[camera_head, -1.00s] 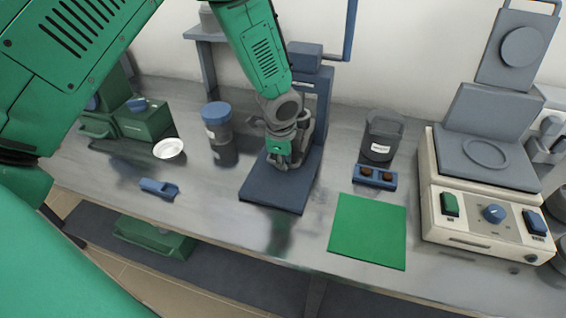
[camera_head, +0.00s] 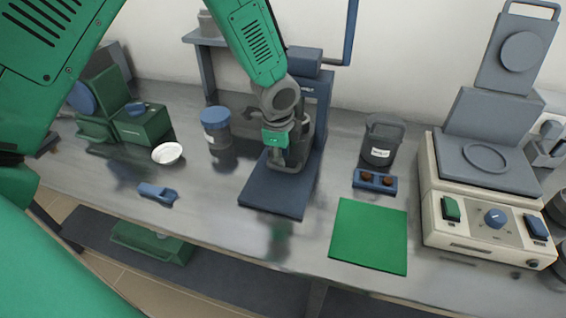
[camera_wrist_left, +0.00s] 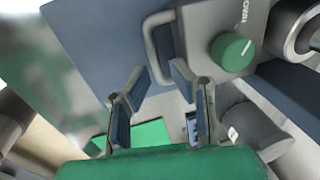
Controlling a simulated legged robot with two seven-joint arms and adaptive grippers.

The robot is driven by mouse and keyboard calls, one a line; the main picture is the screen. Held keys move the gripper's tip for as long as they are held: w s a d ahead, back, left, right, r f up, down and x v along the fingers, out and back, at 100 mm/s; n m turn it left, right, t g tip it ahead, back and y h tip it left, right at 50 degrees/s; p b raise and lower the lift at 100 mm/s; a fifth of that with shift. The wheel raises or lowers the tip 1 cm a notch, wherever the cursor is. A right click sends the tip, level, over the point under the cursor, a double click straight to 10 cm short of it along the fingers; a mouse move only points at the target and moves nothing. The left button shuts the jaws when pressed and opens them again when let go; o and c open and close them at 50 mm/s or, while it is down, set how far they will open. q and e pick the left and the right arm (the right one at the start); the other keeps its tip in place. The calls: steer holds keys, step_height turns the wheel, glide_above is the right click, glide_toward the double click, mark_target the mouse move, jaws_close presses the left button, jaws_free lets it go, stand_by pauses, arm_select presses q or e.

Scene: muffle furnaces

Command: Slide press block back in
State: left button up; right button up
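The blue press (camera_head: 320,95) stands at the back middle of the bench, with its flat dark blue base (camera_head: 272,195) reaching forward. The grey press block (camera_head: 300,148) sits low at the column, partly hidden behind my left gripper (camera_head: 277,158). My right gripper is not in view.
A blue-lidded jar (camera_head: 215,128) and white dish (camera_head: 167,153) stand left of the press.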

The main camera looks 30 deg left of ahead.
arm_select(q)
step_height(320, 180, up, 8)
steer(key=s, duration=0.1)
steer(key=shift+s+d+f, duration=0.15)
steer(key=shift+s, duration=0.2)
